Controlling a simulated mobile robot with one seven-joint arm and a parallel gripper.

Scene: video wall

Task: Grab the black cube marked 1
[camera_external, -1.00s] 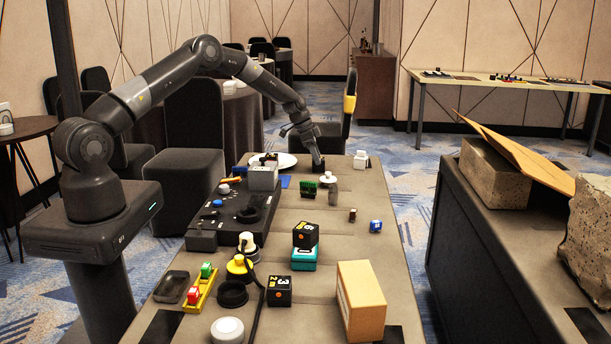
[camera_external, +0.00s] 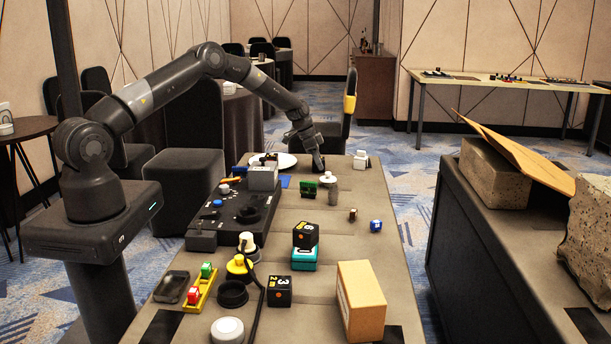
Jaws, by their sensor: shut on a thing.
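My gripper (camera_external: 318,164) is at the far end of the long table, low over its top. It is shut on a small dark block whose shape and marking are too small and too covered to read. A black cube with yellow markings (camera_external: 306,236) sits on a teal block near the middle of the table. Another black cube (camera_external: 279,291), with a yellow 3 and 2 showing, stands nearer the camera. I cannot make out a 1 on any cube.
A white plate (camera_external: 283,160) lies left of my gripper. A white-topped piece (camera_external: 328,178) and a green block (camera_external: 308,187) stand just in front. A white block (camera_external: 360,159) is to the right. A black console (camera_external: 236,215) fills the left side. A cardboard box (camera_external: 361,303) stands near the front.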

